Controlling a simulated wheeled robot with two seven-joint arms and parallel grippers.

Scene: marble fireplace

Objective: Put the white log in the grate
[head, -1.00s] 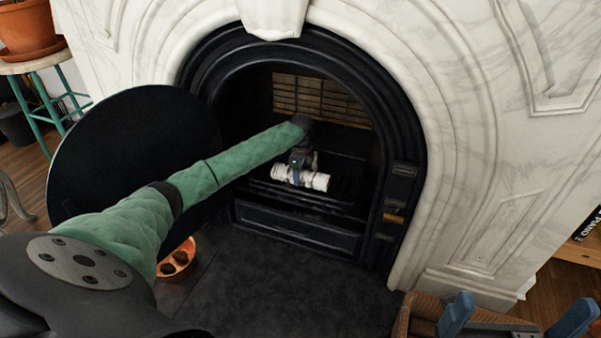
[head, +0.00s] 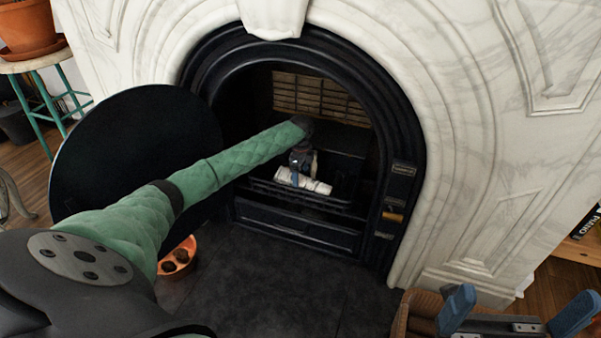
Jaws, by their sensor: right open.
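The white log (head: 319,186) lies across the front of the black grate (head: 345,206) inside the fireplace opening, tilted slightly down to the right. My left gripper (head: 295,177) reaches in from the left and is shut on the log near its middle, with a blue finger across its front. The far finger is mostly hidden, and I cannot tell whether the log's underside touches the grate. My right gripper (head: 515,313) is open and empty at the bottom right, its blue fingers wide apart.
A round black panel (head: 125,150) stands left of the opening. An orange bowl (head: 178,258) with dark lumps is on the dark hearth (head: 270,290). A wicker basket (head: 405,318) sits beside my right gripper. The marble surround (head: 450,150) frames the opening.

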